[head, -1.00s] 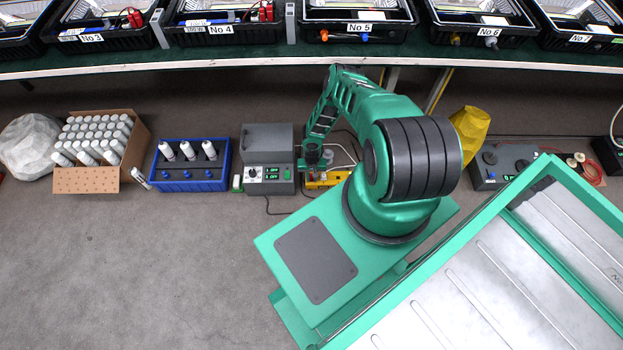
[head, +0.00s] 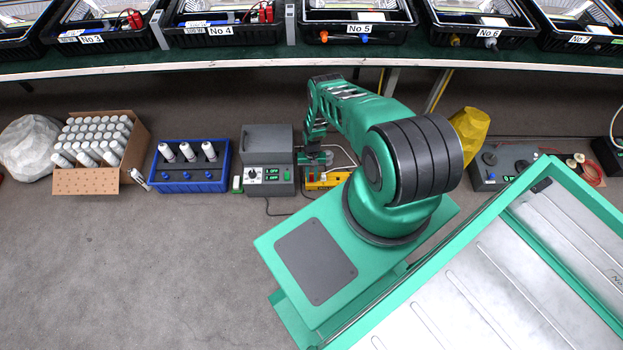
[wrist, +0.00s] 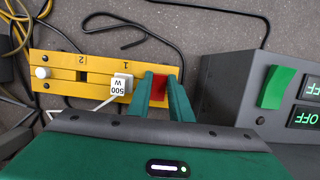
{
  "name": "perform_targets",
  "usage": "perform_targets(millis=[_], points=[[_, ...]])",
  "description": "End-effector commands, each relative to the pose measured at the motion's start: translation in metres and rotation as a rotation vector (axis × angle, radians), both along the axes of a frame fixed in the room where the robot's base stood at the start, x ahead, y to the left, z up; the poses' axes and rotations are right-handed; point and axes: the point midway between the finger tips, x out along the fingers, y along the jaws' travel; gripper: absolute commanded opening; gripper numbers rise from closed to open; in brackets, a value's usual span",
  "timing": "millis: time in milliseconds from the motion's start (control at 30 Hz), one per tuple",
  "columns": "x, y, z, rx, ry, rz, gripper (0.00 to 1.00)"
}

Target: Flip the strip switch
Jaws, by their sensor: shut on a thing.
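The yellow power strip (wrist: 66,68) lies on the floor and crosses the upper left of the wrist view. It carries a red switch (wrist: 159,87) at its right end. In the head view the strip (head: 322,181) is just right of the grey box. My gripper (wrist: 164,84) has one finger on each side of the red switch and is shut on it. The fingers hide part of the switch, and I cannot tell which way it is tipped. In the head view my gripper (head: 316,158) is small and partly hidden by the arm.
A white plug marked 500 W (wrist: 121,85) sits in the strip beside my fingers. The grey box (wrist: 235,80), with a green switch and OFF displays, stands close on the right. Black cables (wrist: 140,25) lie around the strip. A blue crate (head: 190,178) stands farther left.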

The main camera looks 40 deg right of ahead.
Motion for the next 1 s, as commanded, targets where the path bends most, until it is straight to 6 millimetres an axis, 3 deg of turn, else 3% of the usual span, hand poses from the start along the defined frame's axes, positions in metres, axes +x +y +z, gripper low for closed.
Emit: perform_targets(millis=[367, 400, 467, 800, 1000], points=[[0.001, 0.000, 0.003, 0.004, 0.012, 0.004, 0.00], [0.001, 0.000, 0.003, 0.004, 0.012, 0.004, 0.23], [0.001, 0.000, 0.003, 0.004, 0.012, 0.004, 0.38], [0.001, 0.000, 0.004, 0.004, 0.012, 0.005, 0.38], [0.006, -0.002, 0.019, 0.004, 0.011, 0.005, 0.38]])
